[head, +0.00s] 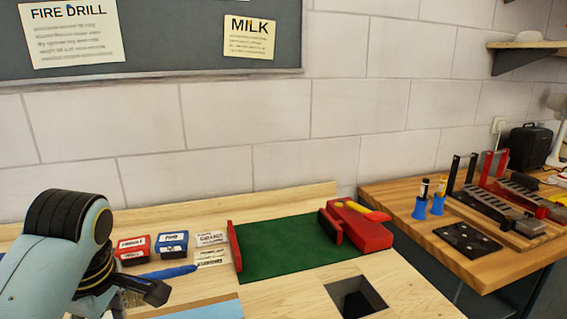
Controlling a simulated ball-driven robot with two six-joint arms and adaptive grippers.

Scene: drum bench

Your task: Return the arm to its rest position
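My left arm comes in from the lower left, with a large dark joint and pale blue links. My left gripper (145,291) is low over the near left of the wooden bench. Only part of its dark fingers shows, and the rest is cut off by the lower edge or hidden behind the arm, so I cannot tell whether it is open or shut. A long blue thing (172,272) lies just behind the gripper; I cannot tell whether they touch. My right gripper is not in view.
Behind the gripper are a red box (133,250), a blue box (173,243) and white labels (211,239). A green mat (285,249) lies between red blocks (362,229). A square hole (356,297) opens in the bench. A second table (480,262) stands right.

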